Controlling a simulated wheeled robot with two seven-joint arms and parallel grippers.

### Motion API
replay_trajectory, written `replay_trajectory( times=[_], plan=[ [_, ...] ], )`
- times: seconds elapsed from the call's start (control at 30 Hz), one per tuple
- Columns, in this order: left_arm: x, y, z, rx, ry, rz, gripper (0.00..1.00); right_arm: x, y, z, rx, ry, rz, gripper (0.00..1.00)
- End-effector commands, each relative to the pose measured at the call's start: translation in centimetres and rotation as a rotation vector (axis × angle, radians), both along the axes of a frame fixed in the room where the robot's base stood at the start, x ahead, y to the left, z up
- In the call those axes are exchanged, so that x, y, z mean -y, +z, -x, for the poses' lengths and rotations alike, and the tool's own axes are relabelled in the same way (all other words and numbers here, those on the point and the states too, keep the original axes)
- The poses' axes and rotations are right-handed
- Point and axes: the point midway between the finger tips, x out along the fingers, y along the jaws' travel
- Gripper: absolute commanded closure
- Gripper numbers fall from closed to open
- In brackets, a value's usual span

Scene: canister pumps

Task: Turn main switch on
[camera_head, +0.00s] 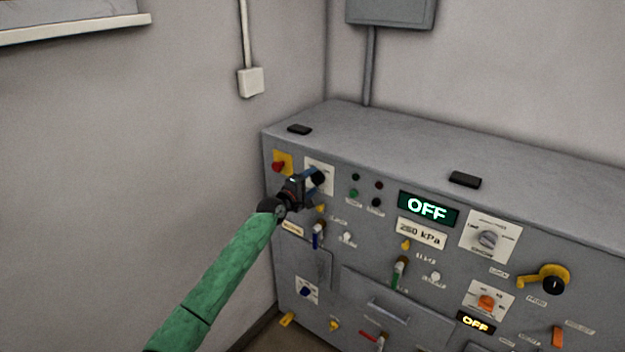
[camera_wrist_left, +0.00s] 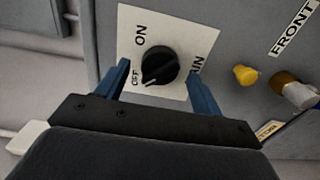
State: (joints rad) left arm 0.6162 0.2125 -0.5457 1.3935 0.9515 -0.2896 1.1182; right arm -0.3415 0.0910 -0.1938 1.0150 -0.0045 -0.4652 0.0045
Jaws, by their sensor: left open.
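The main switch is a black rotary knob (camera_wrist_left: 160,65) on a white plate (camera_wrist_left: 128,38) marked ON and OFF. In the left wrist view its white pointer line points down-left toward the OFF label. In the head view the plate (camera_head: 327,168) is on the upper left of the grey cabinet front, and the knob (camera_head: 318,178) is partly covered by my gripper. My left gripper (camera_head: 313,180) is open, and its blue fingers (camera_wrist_left: 160,82) lie on either side of the knob's near edge. I cannot tell whether they touch it. My right gripper is out of view.
A red button on a yellow plate (camera_head: 281,163) sits just left of the switch. Small indicator lamps (camera_head: 355,186) and a display (camera_head: 428,209) reading OFF are to the right. Yellow and blue-handled valves (camera_head: 318,235) stick out below. The cabinet top (camera_head: 390,148) holds two small black items.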

Motion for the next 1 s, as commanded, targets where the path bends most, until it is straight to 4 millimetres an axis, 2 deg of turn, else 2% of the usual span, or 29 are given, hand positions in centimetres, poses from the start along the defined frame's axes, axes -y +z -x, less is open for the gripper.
replay_trajectory(
  times=[0.2,0.47,0.7,1.0],
  plan=[
    [0.65,-0.02,-0.96,-0.001,0.001,-0.001,0.33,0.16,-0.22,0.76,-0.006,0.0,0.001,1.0],
    [0.71,-0.08,-1.01,-0.001,0.001,-0.001,0.33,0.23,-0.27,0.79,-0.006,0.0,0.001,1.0],
    [0.7,-0.1,-0.99,-0.001,0.001,-0.001,0.78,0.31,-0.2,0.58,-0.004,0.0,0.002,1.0],
    [0.72,-0.28,-0.97,0.014,0.0,-0.021,0.78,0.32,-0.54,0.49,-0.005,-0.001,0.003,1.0]
  ],
)
